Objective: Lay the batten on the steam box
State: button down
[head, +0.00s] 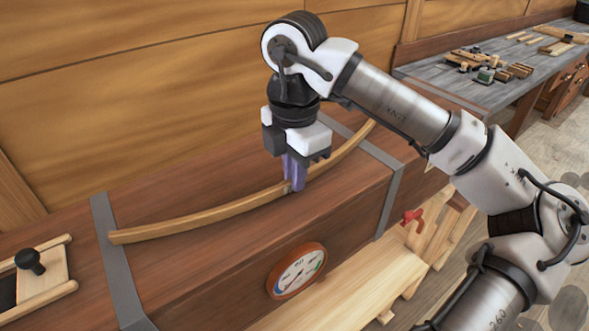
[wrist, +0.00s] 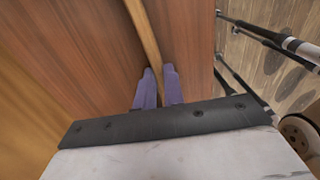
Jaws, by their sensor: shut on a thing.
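The batten (head: 215,215) is a long, thin, curved strip of light wood. It lies along the top of the steam box (head: 170,270), a long reddish-brown wooden box with grey metal bands. My gripper (head: 294,184) points down over the box top with its purple fingers shut on the batten near its middle. In the wrist view the batten (wrist: 143,30) runs between the two fingers (wrist: 158,88), close above or on the box top (wrist: 190,50); I cannot tell whether it touches along its whole length.
A round dial gauge (head: 297,271) sits on the box front. A black-knobbed sliding hatch (head: 40,270) is at the left end. A red valve handle (head: 412,218) and pale planks (head: 350,290) are at the front. A workbench with tools (head: 490,75) stands at the back right, beside the plank wall.

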jog(key=shift+f, duration=0.2)
jog(key=c, duration=1.5)
grip_release()
jog(key=shift+r, duration=0.1)
jog(key=shift+r, duration=0.25)
notch_tip(320, 180, up, 12)
jog(key=b, duration=0.1)
jog(key=shift+b, duration=0.35)
jog(key=shift+f, duration=0.1)
